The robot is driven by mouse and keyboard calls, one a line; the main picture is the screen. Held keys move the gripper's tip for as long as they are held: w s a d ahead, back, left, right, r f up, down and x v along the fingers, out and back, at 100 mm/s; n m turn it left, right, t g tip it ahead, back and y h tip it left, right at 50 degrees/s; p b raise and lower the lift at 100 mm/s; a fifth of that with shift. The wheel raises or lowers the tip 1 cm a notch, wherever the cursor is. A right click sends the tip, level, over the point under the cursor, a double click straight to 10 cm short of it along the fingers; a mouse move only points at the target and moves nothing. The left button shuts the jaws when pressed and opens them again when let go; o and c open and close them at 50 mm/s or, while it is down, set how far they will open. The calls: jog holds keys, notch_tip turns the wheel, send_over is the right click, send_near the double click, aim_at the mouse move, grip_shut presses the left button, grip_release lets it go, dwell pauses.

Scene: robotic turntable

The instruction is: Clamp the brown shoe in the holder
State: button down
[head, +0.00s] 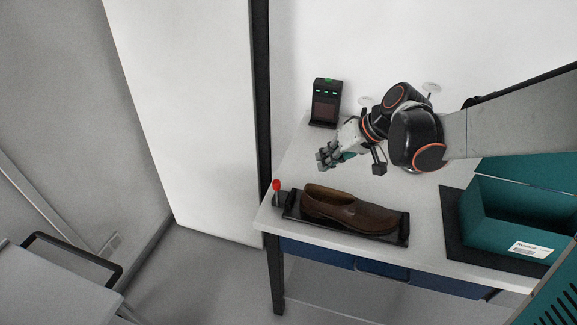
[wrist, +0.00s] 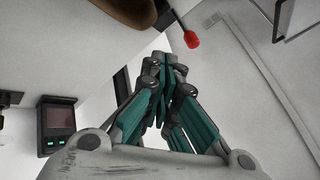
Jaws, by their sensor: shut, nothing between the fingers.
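A brown shoe (head: 350,212) lies in a black tray-like holder (head: 403,233) at the table's front edge, with its toe to the right. A lever with a red knob (head: 276,185) stands upright at the holder's left end. My gripper (head: 324,158) is shut and empty, above and behind the shoe, apart from it. In the wrist view my gripper's fingers (wrist: 168,62) are together. That view also shows the red knob (wrist: 191,40) just beyond the fingertips to the right and part of the shoe (wrist: 125,10) at the top, cut off by the frame.
A black device with green lights (head: 325,103) stands at the table's back left; it also shows in the wrist view (wrist: 57,125). A teal box (head: 500,225) sits on a dark mat (head: 453,235) at the right. White tabletop (head: 300,160) is free left of my gripper.

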aim_at(277, 194)
jog(key=b+x, duration=0.3)
jog(key=x, duration=0.6)
jog(key=shift+w+a+f, duration=0.1)
jog(key=shift+f, duration=0.25)
jog(key=a, duration=0.3)
jog(key=shift+a+f, duration=0.1)
jog(key=shift+a, duration=0.05)
jog(key=shift+a+b, duration=0.3)
jog(key=shift+a, duration=0.15)
jog(key=shift+a, duration=0.1)
